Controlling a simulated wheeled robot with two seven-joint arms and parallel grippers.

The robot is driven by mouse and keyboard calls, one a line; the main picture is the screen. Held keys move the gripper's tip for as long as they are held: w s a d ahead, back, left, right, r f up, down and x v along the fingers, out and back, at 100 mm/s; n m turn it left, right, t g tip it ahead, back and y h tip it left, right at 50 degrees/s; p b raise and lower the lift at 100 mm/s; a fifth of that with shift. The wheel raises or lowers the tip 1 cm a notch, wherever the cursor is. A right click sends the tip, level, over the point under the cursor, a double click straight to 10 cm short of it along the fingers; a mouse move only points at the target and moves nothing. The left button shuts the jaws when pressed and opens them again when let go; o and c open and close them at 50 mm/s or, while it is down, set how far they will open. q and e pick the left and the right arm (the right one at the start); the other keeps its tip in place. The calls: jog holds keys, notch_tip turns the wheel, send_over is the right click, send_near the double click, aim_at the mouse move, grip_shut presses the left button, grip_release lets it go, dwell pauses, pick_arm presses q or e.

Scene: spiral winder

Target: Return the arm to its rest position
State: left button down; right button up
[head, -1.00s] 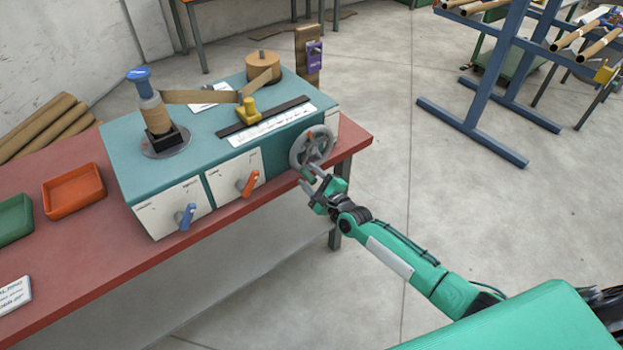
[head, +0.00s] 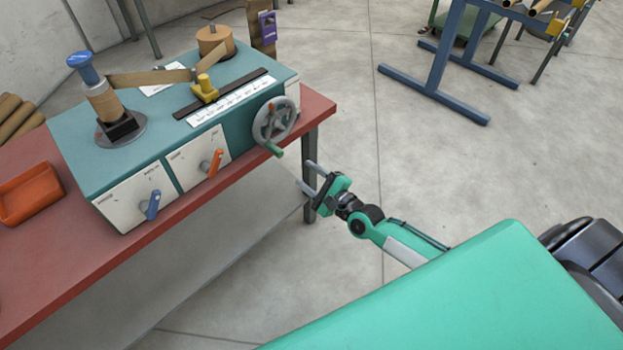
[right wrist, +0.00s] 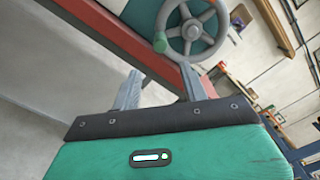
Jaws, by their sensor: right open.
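My right gripper (head: 308,178) is open and empty in the head view, in front of the table's right end and apart from the handwheel. Its two fingers also show spread in the right wrist view (right wrist: 158,90). The grey handwheel (head: 273,120) with a green handle (head: 274,150) is on the right end of the teal winder (head: 80,160). In the right wrist view the handwheel (right wrist: 192,28) is beyond the fingers, and nothing is between them. My left gripper is not in view.
The winder stands on a red table (head: 60,258) with an orange tray (head: 30,194) at left. A table leg (head: 309,190) is close by my right gripper. A blue rack (head: 440,60) stands at the back right. The concrete floor (head: 440,170) between is clear.

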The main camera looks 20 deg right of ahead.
jog(key=shift+s+d, duration=0.15)
jog(key=shift+s, duration=0.2)
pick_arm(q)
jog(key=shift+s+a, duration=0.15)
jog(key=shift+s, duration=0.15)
